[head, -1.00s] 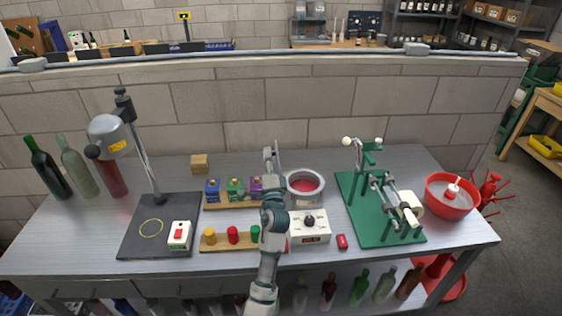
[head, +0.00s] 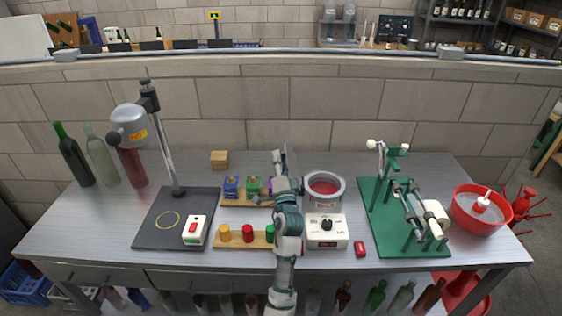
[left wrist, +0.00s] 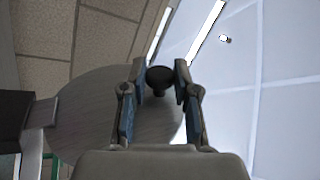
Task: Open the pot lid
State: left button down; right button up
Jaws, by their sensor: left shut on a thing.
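The pot (head: 325,204) stands on the bench just right of my left arm. Its top is uncovered and red contents show inside. My left gripper (head: 279,186) is beside the pot on its left, raised above the bench. It is shut on the pot lid's black knob (left wrist: 160,77), which sits between the two fingertips in the left wrist view. The grey round lid (left wrist: 85,115) is tilted up on its edge and shows as a thin upright plate (head: 290,162) in the head view. My right gripper is not in view.
A white control box with a black dial (head: 338,232) stands in front of the pot. A green bottling stand (head: 375,225) and red bowl (head: 470,224) are right. Wooden blocks with coloured pegs (head: 236,243) are left, partly behind my arm. Bare bench lies behind the pot.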

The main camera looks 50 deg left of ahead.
pick_arm(q)
jog(key=c, duration=0.9)
grip_release()
jog(key=shift+s+a+f, duration=0.1)
jog(key=shift+f, duration=0.45)
jog(key=shift+a+r, duration=0.1)
jog(key=shift+r, duration=0.05)
jog(key=v, duration=1.2)
